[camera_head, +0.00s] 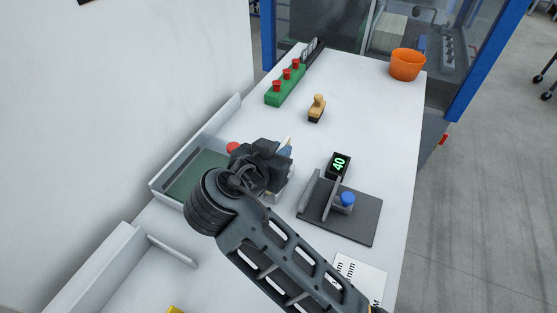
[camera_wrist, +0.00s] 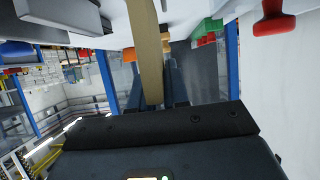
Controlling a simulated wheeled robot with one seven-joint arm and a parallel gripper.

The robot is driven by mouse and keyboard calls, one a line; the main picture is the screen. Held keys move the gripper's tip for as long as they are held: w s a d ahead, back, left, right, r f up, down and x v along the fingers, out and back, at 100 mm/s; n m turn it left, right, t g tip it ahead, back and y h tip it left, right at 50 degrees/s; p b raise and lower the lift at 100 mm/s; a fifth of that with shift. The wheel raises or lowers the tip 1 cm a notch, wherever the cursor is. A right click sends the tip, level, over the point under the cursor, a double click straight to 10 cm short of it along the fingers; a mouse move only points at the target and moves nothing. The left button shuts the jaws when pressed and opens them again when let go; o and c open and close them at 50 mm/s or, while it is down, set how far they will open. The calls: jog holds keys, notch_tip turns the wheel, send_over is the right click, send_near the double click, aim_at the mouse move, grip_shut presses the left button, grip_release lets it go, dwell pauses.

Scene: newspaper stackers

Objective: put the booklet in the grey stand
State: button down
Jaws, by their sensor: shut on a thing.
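My gripper (camera_head: 272,158) is over the middle of the table, and in the head view my arm hides much of what lies below it. In the wrist view the gripper (camera_wrist: 152,90) is shut on a thin tan strip (camera_wrist: 148,45), which looks like the booklet seen edge-on. Only a small pale piece of the booklet (camera_head: 287,142) shows past the gripper in the head view. A grey stand with upright plates (camera_head: 309,190) on a dark base (camera_head: 362,222) is to the right of the gripper, apart from it. A blue knob (camera_head: 347,198) is at its plates.
A grey tray (camera_head: 158,184) with a green floor lies left of the gripper. A black display reading 40 (camera_head: 338,165) is behind the stand. A wooden stamp (camera_head: 317,108), a green block with red knobs (camera_head: 284,88) and an orange bucket (camera_head: 406,65) stand farther back. Table around the stamp is clear.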

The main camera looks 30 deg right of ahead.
jog(key=shift+f+b, duration=0.5)
jog(key=shift+f, duration=0.7)
jog(key=shift+f, duration=0.2)
jog(key=c, duration=1.1)
grip_release()
jog(key=shift+r, duration=0.15)
jog(key=shift+r, duration=0.2)
jog(key=p+v, duration=0.2)
jog(key=v, duration=1)
jog(key=shift+f, duration=0.15)
